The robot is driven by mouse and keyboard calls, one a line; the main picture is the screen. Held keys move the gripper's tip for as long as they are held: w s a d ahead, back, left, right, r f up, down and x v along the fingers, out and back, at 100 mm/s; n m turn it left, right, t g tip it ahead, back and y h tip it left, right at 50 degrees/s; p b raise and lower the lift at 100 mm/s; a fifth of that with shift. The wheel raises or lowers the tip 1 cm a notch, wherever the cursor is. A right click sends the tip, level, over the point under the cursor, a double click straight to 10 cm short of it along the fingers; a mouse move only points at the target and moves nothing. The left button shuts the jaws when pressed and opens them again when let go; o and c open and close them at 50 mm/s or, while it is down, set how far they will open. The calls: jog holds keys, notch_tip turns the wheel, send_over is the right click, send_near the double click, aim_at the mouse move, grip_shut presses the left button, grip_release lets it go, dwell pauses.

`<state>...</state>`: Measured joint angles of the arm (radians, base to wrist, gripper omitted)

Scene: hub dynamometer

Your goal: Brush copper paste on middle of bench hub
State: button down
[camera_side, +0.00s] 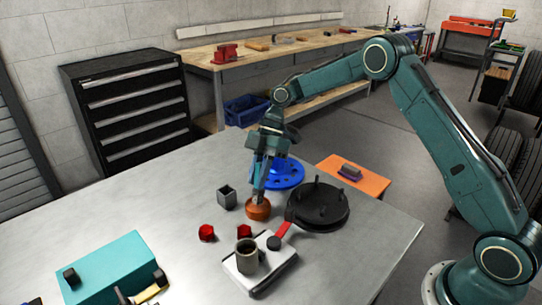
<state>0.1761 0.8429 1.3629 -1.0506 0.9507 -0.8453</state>
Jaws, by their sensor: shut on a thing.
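My gripper (262,182) points down at the middle of the table, just above a round copper-coloured pot (258,210). It is shut on a slim thing, perhaps the brush, whose lower end meets the pot; I cannot tell whether it is inside. A black round hub (318,207) with upright studs lies on the table to the right of the pot. A blue flanged hub (288,175) with holes stands behind, partly hidden by my gripper. I cannot tell for certain which of the two is the bench hub.
A white-topped device (275,272) with a dark cup (247,254) and red lever (282,230) stands in front. A teal box (112,268) stands front left; an orange side table (362,184) lies right.

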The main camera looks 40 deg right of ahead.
aim_at(258, 171)
jog(key=shift+f, duration=0.5)
dwell(1.1)
jog(key=shift+r, duration=0.15)
jog(key=shift+r, duration=3.4)
jog(key=shift+a+r+m, duration=0.1)
jog(key=shift+m, duration=0.2)
jog(key=m+t, duration=0.1)
jog(key=r+m, duration=0.1)
jog(key=shift+a+m+t, duration=0.1)
jog(key=shift+m+t, duration=0.2)
jog(key=shift+t, duration=0.1)
jog(key=shift+s+d+r+m+t, duration=0.15)
jog(key=shift+m+t, duration=0.15)
jog(key=shift+m, duration=0.3)
jog(key=shift+d+r+m+t, duration=0.1)
jog(key=shift+m+t, duration=0.2)
jog(key=shift+m, duration=0.3)
jog(key=m, duration=0.1)
jog(key=d+m+t, duration=0.1)
jog(key=shift+s+d+m+t, duration=0.1)
jog(key=shift+s+m+t, duration=0.15)
jog(key=shift+m+t, duration=0.05)
jog(key=s+d+f+m+t+h, duration=0.1)
jog(key=s+d+m+t+h, duration=0.1)
jog(key=d+m, duration=0.3)
jog(key=shift+s+d+m+t, duration=0.2)
jog(key=shift+s+m+t, duration=0.1)
jog(key=shift+s, duration=0.3)
